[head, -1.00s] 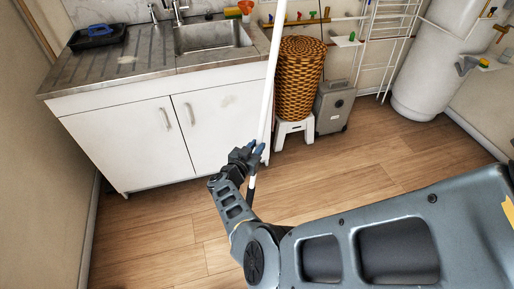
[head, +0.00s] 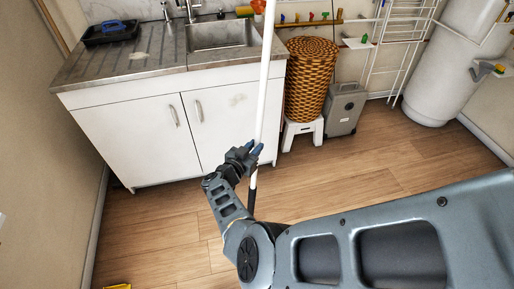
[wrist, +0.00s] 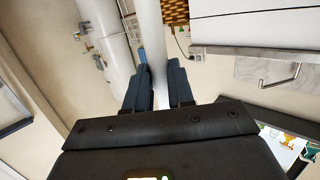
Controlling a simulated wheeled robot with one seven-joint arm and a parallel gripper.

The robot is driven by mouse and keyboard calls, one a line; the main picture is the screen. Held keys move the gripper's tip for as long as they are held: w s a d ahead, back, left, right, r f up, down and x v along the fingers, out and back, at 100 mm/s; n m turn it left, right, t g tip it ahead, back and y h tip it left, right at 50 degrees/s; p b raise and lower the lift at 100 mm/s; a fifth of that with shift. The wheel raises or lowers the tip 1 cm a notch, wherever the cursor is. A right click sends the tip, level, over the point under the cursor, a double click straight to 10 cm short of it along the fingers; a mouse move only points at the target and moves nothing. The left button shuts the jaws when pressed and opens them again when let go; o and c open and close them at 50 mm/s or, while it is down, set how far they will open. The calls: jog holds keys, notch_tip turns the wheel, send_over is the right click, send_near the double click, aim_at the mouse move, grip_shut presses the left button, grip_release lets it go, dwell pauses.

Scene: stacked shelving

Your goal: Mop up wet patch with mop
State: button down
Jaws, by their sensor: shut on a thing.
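The mop shows as a long white handle (head: 264,80) that rises, slightly tilted, past the sink cabinet. Its lower part is dark, and the mop head is hidden behind my arm. My gripper (head: 257,150) is shut on the handle, in front of the cabinet's right side. In the wrist view my gripper's two fingers (wrist: 154,88) are on either side of the white handle (wrist: 150,40). I see no clear wet patch on the visible wooden floor (head: 160,225).
The sink cabinet (head: 140,140) stands ahead, with a blue-black tray (head: 110,32) on top. A wicker basket (head: 312,85) on a white stool (head: 302,130), a grey case (head: 344,110) and a white tank (head: 445,75) stand right. A yellow object (head: 118,286) shows at bottom left.

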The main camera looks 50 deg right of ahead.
jog(key=shift+a+f, duration=0.2)
jog(key=shift+f, duration=0.15)
jog(key=shift+w+a+b, duration=0.35)
jog(key=shift+w+a, duration=0.2)
jog(key=shift+a, duration=0.1)
jog(key=shift+w+a+b, duration=0.4)
jog(key=shift+w+a, duration=0.2)
jog(key=shift+a, duration=0.15)
jog(key=shift+w+a, duration=0.1)
jog(key=shift+w+a+b, duration=0.45)
jog(key=shift+w+a, duration=0.15)
jog(key=shift+a, duration=0.05)
jog(key=shift+w+a+b, duration=0.5)
jog(key=shift+w+a, duration=0.15)
jog(key=shift+a, duration=0.15)
